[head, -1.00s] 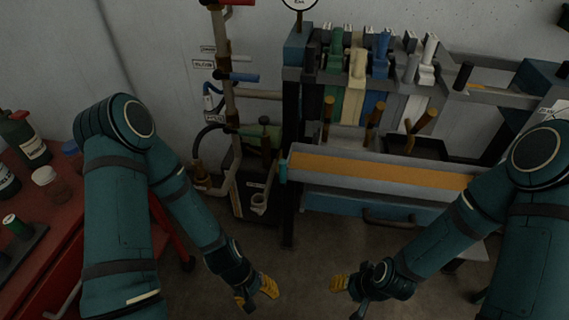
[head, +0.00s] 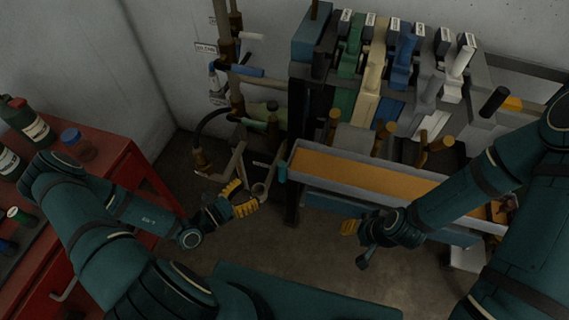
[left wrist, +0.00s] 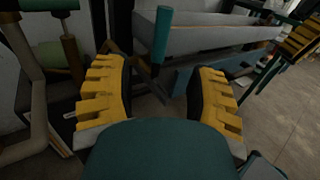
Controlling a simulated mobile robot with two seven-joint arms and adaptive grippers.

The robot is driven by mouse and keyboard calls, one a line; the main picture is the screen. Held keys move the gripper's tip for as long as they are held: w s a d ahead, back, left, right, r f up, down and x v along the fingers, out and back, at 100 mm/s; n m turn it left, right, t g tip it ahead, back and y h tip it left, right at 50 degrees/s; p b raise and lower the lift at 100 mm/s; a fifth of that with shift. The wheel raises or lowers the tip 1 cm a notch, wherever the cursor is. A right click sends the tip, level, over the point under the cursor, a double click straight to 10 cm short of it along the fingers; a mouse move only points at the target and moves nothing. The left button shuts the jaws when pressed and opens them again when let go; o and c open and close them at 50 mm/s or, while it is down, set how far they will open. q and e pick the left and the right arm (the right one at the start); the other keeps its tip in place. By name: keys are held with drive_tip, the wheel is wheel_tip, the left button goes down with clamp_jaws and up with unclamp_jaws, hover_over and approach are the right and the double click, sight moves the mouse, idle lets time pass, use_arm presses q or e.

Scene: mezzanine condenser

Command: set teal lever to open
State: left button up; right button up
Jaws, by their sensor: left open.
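A short teal handle (head: 282,172) shows at the left end of the orange-topped tray. An upright teal cylinder (left wrist: 161,33) in the left wrist view appears to be the same part; I cannot tell its lever position. My left gripper (head: 239,198) is open and empty, left of and slightly below the handle in the head view. In the left wrist view its two yellow fingers (left wrist: 160,98) are spread apart, with the teal cylinder beyond the gap, apart from them. My right gripper (head: 354,240) is below the tray's front; its jaw opening is unclear.
The orange-topped tray (head: 370,177) runs along the bench front. Pipes with a blue-handled valve (head: 247,71) and a pale green part (head: 262,114) stand at its left. A row of coloured levers (head: 405,60) is behind. A red cabinet (head: 120,150) stands left.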

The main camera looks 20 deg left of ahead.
sight(282, 171)
use_arm(q)
drive_tip(key=x, duration=1.3)
drive_tip(key=shift+d+b, duration=0.2)
drive_tip(key=shift+b, duration=0.1)
clamp_jaws()
